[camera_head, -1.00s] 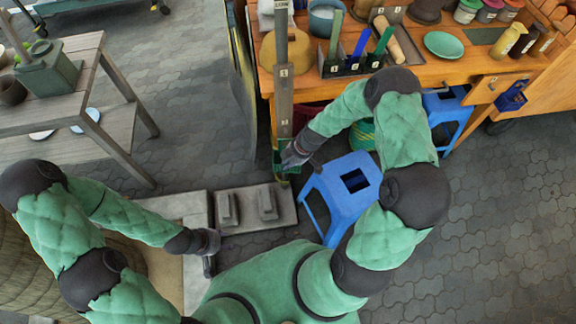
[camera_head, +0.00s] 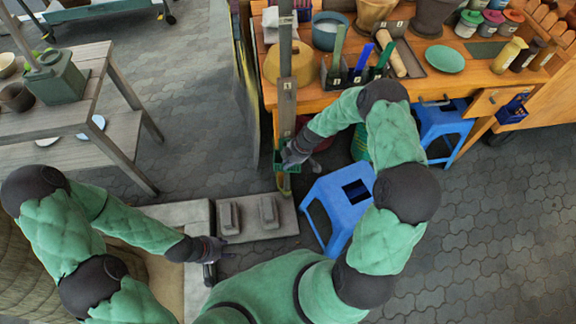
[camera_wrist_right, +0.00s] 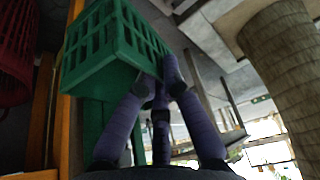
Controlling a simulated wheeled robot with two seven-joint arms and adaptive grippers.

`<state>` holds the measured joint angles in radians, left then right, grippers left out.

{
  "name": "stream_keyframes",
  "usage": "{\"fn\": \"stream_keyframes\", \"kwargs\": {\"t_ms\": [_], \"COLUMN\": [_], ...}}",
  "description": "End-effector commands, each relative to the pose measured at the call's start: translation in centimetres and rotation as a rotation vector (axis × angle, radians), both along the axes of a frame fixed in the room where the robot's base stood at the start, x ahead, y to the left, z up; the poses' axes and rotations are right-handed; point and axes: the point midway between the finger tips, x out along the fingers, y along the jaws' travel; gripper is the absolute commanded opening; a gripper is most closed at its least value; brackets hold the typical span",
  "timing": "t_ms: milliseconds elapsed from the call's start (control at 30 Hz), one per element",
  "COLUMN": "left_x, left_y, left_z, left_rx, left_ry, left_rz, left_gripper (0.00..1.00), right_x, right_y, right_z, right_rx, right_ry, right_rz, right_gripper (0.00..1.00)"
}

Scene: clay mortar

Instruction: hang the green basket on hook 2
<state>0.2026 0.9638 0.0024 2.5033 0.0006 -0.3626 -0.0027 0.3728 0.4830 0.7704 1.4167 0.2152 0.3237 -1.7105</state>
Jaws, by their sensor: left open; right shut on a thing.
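The green basket (camera_wrist_right: 120,45) is gripped by my right gripper (camera_wrist_right: 165,78), whose fingers close on its edge in the right wrist view. In the head view only a small part of the basket (camera_head: 284,168) shows beside my right gripper (camera_head: 292,158), low by the upright post (camera_head: 286,100). The post carries small numbered labels, too small to read surely. The hooks are not clear, and I cannot tell whether the basket touches one. My left gripper (camera_head: 212,268) is open and empty, low at the left, apart from the basket.
A blue stool (camera_head: 340,205) stands just right of my right gripper. A wooden workbench (camera_head: 430,85) with pots and tools lies behind it. A red basket (camera_wrist_right: 14,55) hangs at the left in the wrist view. A grey slab (camera_head: 262,232) lies at the post's foot.

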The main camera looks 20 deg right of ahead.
Motion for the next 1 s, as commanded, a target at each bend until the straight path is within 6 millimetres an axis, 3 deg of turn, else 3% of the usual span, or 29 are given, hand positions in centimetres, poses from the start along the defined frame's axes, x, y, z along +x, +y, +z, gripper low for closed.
{"fn": "stream_keyframes", "kwargs": {"t_ms": [500,1000], "left_x": [0.0,0.0], "left_y": [0.0,0.0], "left_z": [-2.0,-2.2], "left_rx": [0.000,0.000], "left_ry": [0.000,0.000], "left_rz": [0.000,0.000], "left_gripper": [0.46,0.46], "right_x": [1.8,2.2], "right_y": [-0.5,-0.8], "right_z": [-0.9,-0.6], "right_rx": [-0.002,-0.006], "right_ry": [-0.003,-0.011], "right_rz": [-0.002,-0.006], "right_gripper": [0.00,0.00]}}
